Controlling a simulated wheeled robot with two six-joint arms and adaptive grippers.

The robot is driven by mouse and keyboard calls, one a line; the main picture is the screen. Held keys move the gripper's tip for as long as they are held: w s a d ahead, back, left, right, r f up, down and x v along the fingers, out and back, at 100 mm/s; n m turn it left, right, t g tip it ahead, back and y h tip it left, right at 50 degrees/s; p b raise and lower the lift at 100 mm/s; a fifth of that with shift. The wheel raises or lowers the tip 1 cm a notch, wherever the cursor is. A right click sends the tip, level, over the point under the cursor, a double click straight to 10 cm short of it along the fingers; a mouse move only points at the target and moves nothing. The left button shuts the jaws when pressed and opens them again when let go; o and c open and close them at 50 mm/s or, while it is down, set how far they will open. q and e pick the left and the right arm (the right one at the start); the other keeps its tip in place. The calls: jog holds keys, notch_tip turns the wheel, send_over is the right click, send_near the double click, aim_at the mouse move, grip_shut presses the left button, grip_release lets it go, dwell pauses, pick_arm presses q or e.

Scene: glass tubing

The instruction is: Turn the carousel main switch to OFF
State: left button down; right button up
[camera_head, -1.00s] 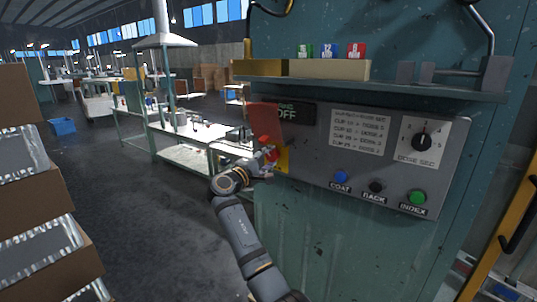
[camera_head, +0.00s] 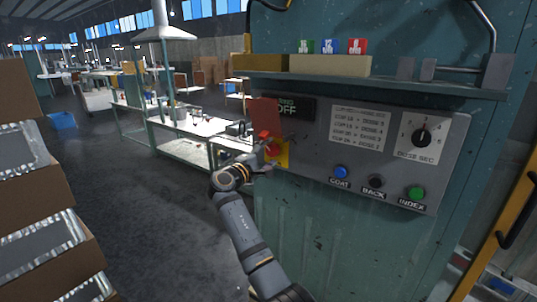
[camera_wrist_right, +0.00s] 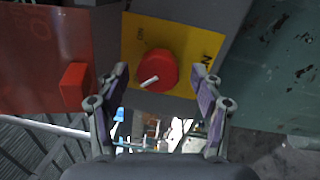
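The carousel main switch is a round red knob (camera_wrist_right: 157,70) with a white mark, on a yellow plate (camera_wrist_right: 185,36) lettered ON. The mark runs slantwise, lower left to upper right. In the head view the yellow plate (camera_head: 284,154) shows at the left end of the grey control panel (camera_head: 310,155), and the knob is partly hidden by my gripper. My right gripper (camera_head: 268,146) is at the switch. In the wrist view my right gripper (camera_wrist_right: 160,78) is open, its fingers on either side of the knob, with gaps between. Contact cannot be told. My left gripper is not in view.
A red flap (camera_head: 265,115) stands out left of the panel, with a red block (camera_wrist_right: 75,84) beside the left finger. A dark display (camera_head: 290,108) reads OFF. Blue, black and green buttons and a dose dial (camera_head: 422,137) are right. A shelf (camera_head: 380,82) juts above.

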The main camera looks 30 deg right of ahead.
jog(key=v, duration=0.7)
jog(key=shift+a, duration=0.25)
jog(key=shift+s, duration=0.1)
